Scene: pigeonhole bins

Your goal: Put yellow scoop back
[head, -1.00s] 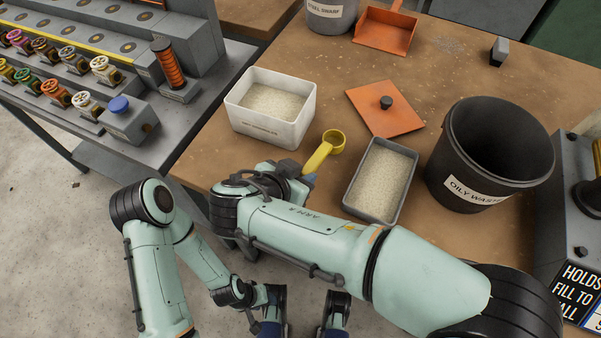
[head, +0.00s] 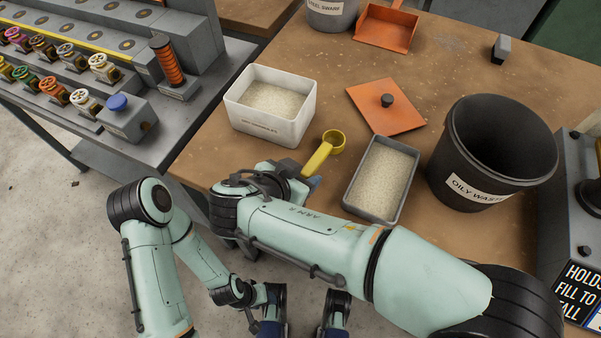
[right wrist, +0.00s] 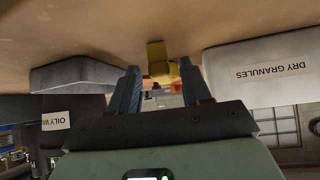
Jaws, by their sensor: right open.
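The yellow scoop (head: 325,151) lies on the brown bench between the white bin and the grey tray, its round cup at the far end and its handle toward me. My right gripper (head: 306,177) is at the near end of the handle, its fingers partly hidden by my arm. In the upside-down right wrist view, the gripper (right wrist: 160,75) is open, and the scoop (right wrist: 157,52) shows ahead, in line with the gap between the fingertips. I cannot tell whether they touch.
A white bin (head: 268,125) marked dry granules and a grey tray (head: 374,209) hold pale granules close to either side of the scoop. An orange lid (head: 398,119) lies behind the tray. A black oily waste bucket (head: 478,190) stands at right. A valve rack (head: 105,60) fills the upper left.

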